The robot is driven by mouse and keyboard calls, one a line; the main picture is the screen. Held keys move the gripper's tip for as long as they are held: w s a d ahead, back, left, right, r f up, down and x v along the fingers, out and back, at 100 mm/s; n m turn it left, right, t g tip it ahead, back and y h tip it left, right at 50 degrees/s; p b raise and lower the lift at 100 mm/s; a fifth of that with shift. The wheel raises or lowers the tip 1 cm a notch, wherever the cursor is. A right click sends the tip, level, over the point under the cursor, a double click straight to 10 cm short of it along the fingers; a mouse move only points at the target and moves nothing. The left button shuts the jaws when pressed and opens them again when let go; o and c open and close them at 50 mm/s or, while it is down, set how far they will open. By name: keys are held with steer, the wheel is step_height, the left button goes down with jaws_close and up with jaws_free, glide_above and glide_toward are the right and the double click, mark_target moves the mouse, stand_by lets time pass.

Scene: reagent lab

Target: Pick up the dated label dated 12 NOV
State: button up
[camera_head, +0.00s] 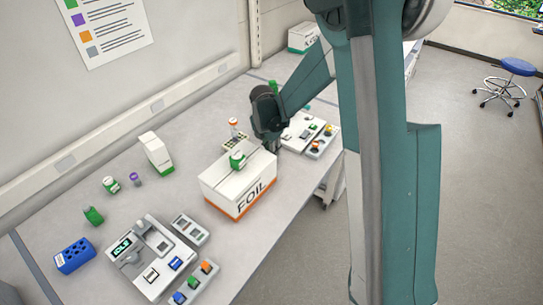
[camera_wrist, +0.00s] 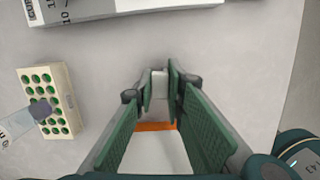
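No label reading 12 NOV is legible in either view. My gripper (camera_head: 268,132) is over the bench just behind the white FOIL box (camera_head: 240,182), partly hidden by that box and my arm. In the wrist view my gripper (camera_wrist: 162,80) shows its two green-padded fingers apart. A small pale piece (camera_wrist: 159,92) shows between the fingertips, with an orange strip (camera_wrist: 155,126) and a white surface closer in. I cannot tell whether the pale piece is a label or whether the fingers touch it.
On the bench are a benchtop instrument (camera_head: 145,255), a blue rack (camera_head: 75,255), a white carton (camera_head: 155,153) and several bottles.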

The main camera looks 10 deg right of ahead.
steer(key=shift+c, duration=0.2)
steer(key=shift+r, duration=5.05)
